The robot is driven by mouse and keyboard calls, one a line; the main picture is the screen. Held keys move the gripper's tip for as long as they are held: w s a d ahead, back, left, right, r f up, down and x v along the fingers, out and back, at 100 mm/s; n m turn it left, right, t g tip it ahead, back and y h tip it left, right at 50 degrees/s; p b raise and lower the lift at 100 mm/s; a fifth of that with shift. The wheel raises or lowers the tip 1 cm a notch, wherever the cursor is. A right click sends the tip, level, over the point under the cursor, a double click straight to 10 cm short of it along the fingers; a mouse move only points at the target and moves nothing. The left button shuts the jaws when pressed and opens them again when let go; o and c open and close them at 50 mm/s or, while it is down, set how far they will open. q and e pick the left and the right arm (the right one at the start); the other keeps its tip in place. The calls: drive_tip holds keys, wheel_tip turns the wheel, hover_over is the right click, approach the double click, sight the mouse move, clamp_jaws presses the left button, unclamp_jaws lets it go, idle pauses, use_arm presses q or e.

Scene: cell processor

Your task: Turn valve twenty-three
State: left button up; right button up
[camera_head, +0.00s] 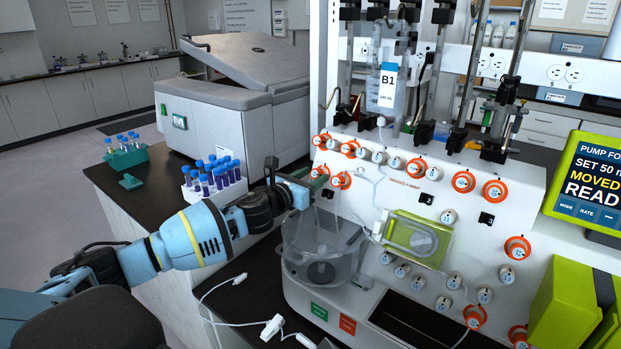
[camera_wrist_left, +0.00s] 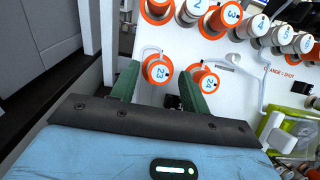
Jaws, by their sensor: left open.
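Valve twenty-three (camera_wrist_left: 157,71) is a white knob with an orange rim, marked 23, on the white panel in the left wrist view. My left gripper (camera_wrist_left: 160,78) is open, with one green finger on each side of that valve as seen from the wrist; I cannot tell whether they touch it. In the head view my left gripper (camera_head: 309,180) reaches the panel's left edge and partly covers the valve area. Valve twenty-four (camera_wrist_left: 203,82) is just right of the right finger. My right gripper is not in view.
More valves, such as valve three (camera_wrist_left: 230,15), crowd the panel above. A clear round vessel (camera_head: 320,262) stands below the gripper. A rack of blue-capped tubes (camera_head: 215,190) stands close left of it. A bag marked B1 (camera_head: 392,92) hangs above.

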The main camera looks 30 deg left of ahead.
use_arm(q)
drive_tip(key=c, duration=1)
